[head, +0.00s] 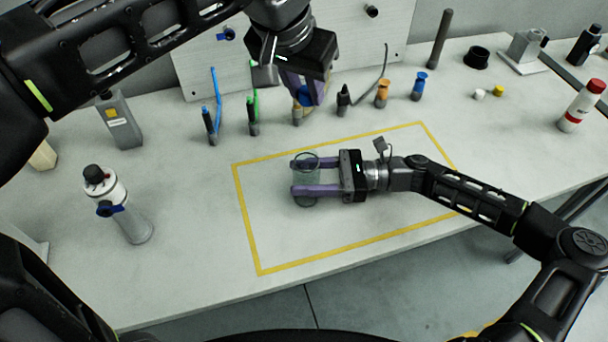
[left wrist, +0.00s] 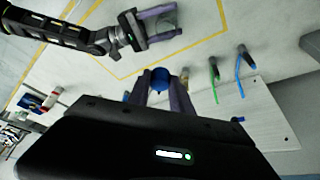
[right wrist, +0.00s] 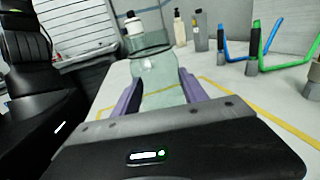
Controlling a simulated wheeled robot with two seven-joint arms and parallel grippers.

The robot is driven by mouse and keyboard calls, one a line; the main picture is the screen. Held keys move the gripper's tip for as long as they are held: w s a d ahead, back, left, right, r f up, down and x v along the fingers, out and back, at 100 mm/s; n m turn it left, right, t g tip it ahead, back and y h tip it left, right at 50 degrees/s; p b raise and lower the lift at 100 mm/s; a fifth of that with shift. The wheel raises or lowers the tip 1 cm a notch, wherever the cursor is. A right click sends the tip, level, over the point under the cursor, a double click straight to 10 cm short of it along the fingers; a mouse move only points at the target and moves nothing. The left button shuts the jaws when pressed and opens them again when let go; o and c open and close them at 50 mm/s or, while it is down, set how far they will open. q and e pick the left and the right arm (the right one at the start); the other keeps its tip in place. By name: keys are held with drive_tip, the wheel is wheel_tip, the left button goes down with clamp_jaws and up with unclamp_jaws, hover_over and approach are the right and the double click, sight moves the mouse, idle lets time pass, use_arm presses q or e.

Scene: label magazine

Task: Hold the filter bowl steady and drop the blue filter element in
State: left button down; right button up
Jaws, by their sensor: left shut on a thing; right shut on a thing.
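The clear filter bowl (head: 307,178) stands inside the yellow outline on the bench. My right gripper (head: 296,175) is shut on it from the right, one purple finger on each side. In the right wrist view the bowl (right wrist: 158,80) looks upright, with a dark rim. My left gripper (head: 304,100) is shut on the blue filter element (left wrist: 160,77), above the back of the bench. The element is partly hidden by the fingers in the head view. It is apart from the bowl, behind and above it.
Near the left gripper stand a small tan-topped post (head: 297,116), an orange element (head: 382,93) and another blue one (head: 419,86). Blue (head: 211,125) and green (head: 254,118) tubes stand at back left. A white-and-grey bottle unit (head: 122,208) is at left. The outlined area around the bowl is clear.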

use_arm(q)
wheel_tip(320, 180, down, 11)
idle(1.3)
drive_tip(key=c, duration=1.1)
unclamp_jaws()
drive_tip(key=shift+r, duration=0.1)
drive_tip(key=v, duration=1.2)
use_arm(e)
drive_tip(key=o, duration=1.5)
